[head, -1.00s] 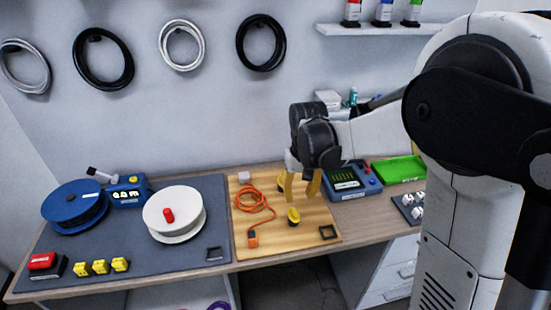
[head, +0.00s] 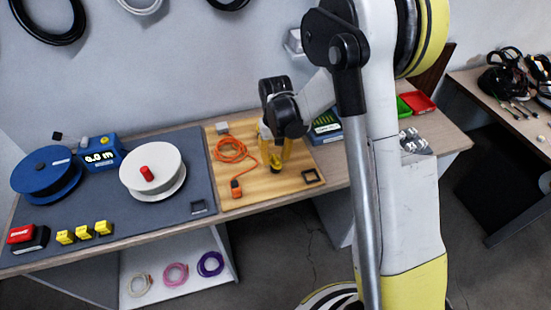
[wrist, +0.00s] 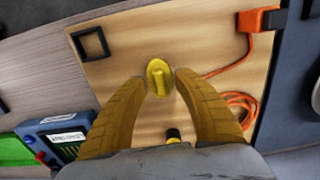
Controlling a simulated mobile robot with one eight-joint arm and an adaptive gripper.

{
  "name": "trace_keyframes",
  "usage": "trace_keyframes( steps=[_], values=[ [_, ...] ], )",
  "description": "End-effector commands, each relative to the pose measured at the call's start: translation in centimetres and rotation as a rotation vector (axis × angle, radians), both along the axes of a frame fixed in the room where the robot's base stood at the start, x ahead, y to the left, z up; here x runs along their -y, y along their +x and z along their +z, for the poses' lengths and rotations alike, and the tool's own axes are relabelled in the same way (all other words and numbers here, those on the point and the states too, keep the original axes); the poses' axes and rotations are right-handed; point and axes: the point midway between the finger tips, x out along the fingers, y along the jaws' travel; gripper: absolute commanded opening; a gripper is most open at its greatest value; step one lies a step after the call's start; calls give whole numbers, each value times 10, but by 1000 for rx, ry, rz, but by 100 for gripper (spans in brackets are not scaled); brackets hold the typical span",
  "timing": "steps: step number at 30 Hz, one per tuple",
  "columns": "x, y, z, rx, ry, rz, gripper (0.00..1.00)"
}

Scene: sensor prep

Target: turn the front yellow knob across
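The front yellow knob (wrist: 159,77) stands on the light wooden board (wrist: 205,45). In the wrist view its raised grip bar runs roughly up and down the picture. My gripper (wrist: 160,80) is open, with one yellow finger on each side of the knob. I cannot tell whether either finger touches it. In the head view the knob (head: 275,168) shows low between the fingers of my gripper (head: 276,158). A second yellow knob (wrist: 172,135) with a dark part lies nearer my palm in the wrist view, partly hidden.
An orange cable (head: 233,150) lies on the board left of my gripper. A black square frame (head: 311,176) is at the board's front right. A blue meter (head: 326,125) stands behind to the right. A white spool (head: 152,170) stands on the grey mat.

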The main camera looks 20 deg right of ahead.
Motion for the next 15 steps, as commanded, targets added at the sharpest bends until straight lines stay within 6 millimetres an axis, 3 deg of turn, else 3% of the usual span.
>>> trace_keyframes(
  steps=[7,8,11,15],
  values=[
    [0,0,0,0,0,0,36],
    [0,0,0,0,0,0,32],
    [0,0,0,0,0,0,1],
    [0,0,0,0,0,0,0]
  ],
)
